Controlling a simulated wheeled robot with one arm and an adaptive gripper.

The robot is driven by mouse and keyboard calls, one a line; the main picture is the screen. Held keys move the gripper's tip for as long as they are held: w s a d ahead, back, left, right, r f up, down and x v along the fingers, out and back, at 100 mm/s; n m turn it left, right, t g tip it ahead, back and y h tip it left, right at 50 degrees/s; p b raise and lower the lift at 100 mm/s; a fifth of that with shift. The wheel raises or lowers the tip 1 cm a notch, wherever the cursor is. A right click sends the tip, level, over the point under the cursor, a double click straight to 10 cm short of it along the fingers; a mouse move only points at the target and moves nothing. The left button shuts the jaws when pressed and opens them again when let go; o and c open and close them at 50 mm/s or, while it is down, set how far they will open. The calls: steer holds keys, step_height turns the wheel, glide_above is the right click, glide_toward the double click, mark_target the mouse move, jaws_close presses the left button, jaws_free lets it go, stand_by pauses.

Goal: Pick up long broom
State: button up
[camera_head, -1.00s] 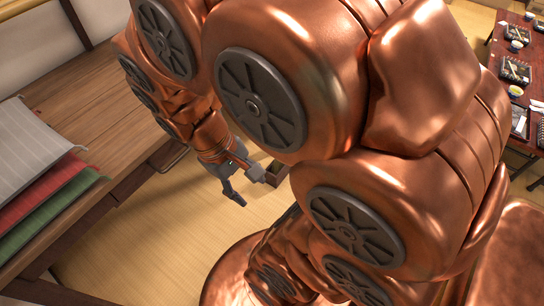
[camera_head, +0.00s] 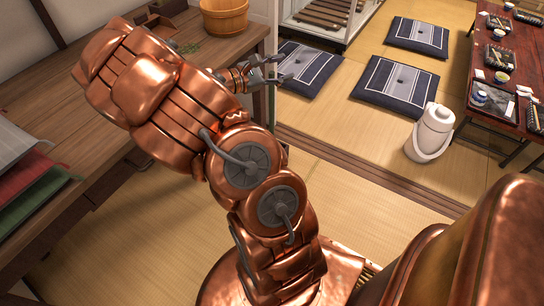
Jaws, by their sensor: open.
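I see no long broom in this view. My gripper (camera_head: 284,69) is at the end of my outstretched copper arm, in the upper middle of the view. Its dark grey fingers are apart and point right. I see nothing between them. It shows just in front of a pale upright post, with a blue patterned cushion (camera_head: 306,70) behind it. My arm covers part of the bench and the floor beneath.
A wooden bench (camera_head: 104,158) along the left bears folded cloths (camera_head: 25,185) and a wooden bucket (camera_head: 222,18). More cushions (camera_head: 396,92), a white pot (camera_head: 431,134) and a low set table (camera_head: 512,62) stand right. Tatami (camera_head: 350,190) is bare in the middle.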

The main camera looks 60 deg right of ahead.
steer(key=w+d+f+n+t+h+b, duration=0.2)
steer(key=w+d+f+n+t+h, duration=0.1)
steer(key=w+d+f+n, duration=0.3)
steer(key=n+t, duration=0.5)
steer(key=n, duration=0.1)
glide_toward(270, 77)
steer(key=d, duration=0.3)
steer(key=shift+m, duration=0.3)
steer(key=shift+w+d+r+b, duration=0.1)
steer(key=shift+d+b, duration=0.5)
steer(key=shift+d, duration=1.4)
steer(key=shift+w+d+r+b, duration=0.1)
steer(key=shift+d+b, duration=0.5)
steer(key=shift+d, duration=1.45)
steer(key=shift+c, duration=0.2)
jaws_close()
